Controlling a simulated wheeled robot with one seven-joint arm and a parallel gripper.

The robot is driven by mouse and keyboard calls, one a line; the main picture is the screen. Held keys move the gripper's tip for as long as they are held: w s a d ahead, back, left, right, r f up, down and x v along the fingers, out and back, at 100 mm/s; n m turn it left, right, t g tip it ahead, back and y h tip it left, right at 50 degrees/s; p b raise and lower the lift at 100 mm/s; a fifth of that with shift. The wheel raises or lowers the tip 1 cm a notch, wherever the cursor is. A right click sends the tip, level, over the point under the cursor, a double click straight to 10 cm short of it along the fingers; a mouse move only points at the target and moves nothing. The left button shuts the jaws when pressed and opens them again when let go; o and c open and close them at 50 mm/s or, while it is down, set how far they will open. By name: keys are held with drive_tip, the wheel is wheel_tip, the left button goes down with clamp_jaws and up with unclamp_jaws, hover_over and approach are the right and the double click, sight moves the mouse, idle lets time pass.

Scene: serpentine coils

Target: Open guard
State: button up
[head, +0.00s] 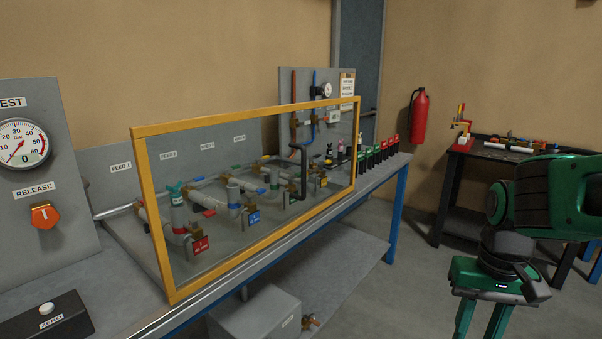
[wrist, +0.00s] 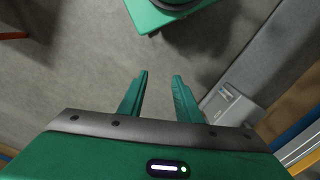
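The guard (head: 265,110) is a clear panel in a yellow frame. In the head view it stands upright along the front of the bench, in front of the pipes and valves, and looks closed.
The bench (head: 340,208) has blue legs and a grey box (head: 255,315) below. A gauge panel (head: 45,180) and a black ZERO box (head: 45,318) are at left. Floor between is clear.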

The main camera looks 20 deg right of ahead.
wheel_tip(320, 180, up, 15)
drive_tip(key=n+t+y, duration=0.7)
drive_tip(key=n+t, duration=0.4)
drive_tip(key=t, duration=0.6)
hover_over(303, 196)
drive_tip(key=w, duration=0.1)
drive_tip(key=shift+d+f, duration=0.15)
